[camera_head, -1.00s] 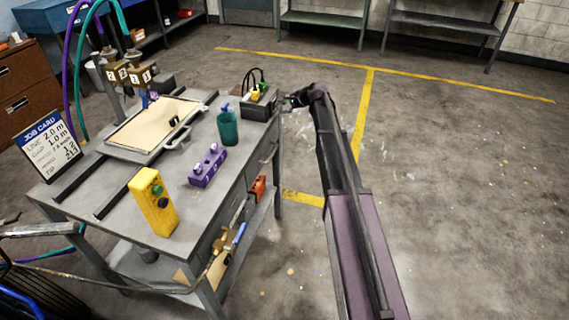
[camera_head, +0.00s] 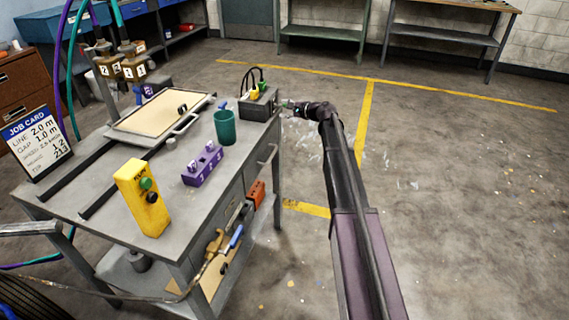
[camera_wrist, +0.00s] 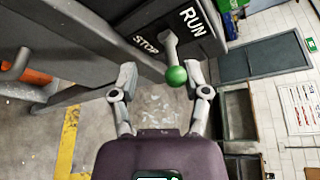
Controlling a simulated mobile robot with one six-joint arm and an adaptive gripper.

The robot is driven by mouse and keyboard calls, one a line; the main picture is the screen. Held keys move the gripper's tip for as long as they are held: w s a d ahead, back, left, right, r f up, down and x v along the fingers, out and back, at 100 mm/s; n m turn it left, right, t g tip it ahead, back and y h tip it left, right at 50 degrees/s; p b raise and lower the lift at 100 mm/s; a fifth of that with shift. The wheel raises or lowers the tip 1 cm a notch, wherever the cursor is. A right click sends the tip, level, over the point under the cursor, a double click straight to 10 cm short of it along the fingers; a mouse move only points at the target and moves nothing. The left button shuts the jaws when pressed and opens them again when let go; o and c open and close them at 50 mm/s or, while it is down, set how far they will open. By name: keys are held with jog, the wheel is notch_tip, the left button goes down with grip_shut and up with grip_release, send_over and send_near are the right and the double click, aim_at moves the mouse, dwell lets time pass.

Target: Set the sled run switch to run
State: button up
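The sled run switch (camera_wrist: 171,45) is a grey lever with a green ball knob (camera_wrist: 176,76) on a dark panel marked STOP and RUN. Its stem leaves the panel between the two words and sticks out toward the wrist camera; I cannot tell which setting it is on. My gripper (camera_wrist: 162,75) is open, with one finger on each side of the knob. The knob is nearer the right finger, and contact is unclear. In the head view my gripper (camera_head: 290,108) is at the right side of the dark switch box (camera_head: 261,104) on the bench corner; the lever is too small there.
The bench (camera_head: 113,205) carries a green cup (camera_head: 225,127), a purple block (camera_head: 203,165), a yellow control box (camera_head: 142,197) and a sled plate (camera_head: 158,112). Black cables (camera_head: 256,72) rise behind the switch box. The floor right of the bench is clear.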

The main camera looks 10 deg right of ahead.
jog(key=shift+a+f+m+t+y+b, duration=0.1)
jog(key=shift+f+m+t+y+b, duration=0.55)
jog(key=shift+b, duration=1.95)
jog(key=f+v, duration=0.1)
jog(key=v, duration=1.2)
jog(key=s+a+r+n+g+h+p, duration=0.1)
jog(key=s+a+n+g+p, duration=0.3)
jog(key=s+p, duration=0.5)
jog(key=s+a+r+n+g+h+p, duration=0.1)
jog(key=s+a+n+g+h+p, duration=0.3)
jog(key=s+a+n+p, duration=0.4)
jog(key=shift+s+a+g+p, duration=0.4)
jog(key=shift+s+a+g, duration=0.35)
jog(key=shift+s+a, duration=1.1)
jog(key=shift+s+d+r, duration=0.1)
jog(key=shift+s+d, duration=0.05)
jog(key=shift+d, duration=0.05)
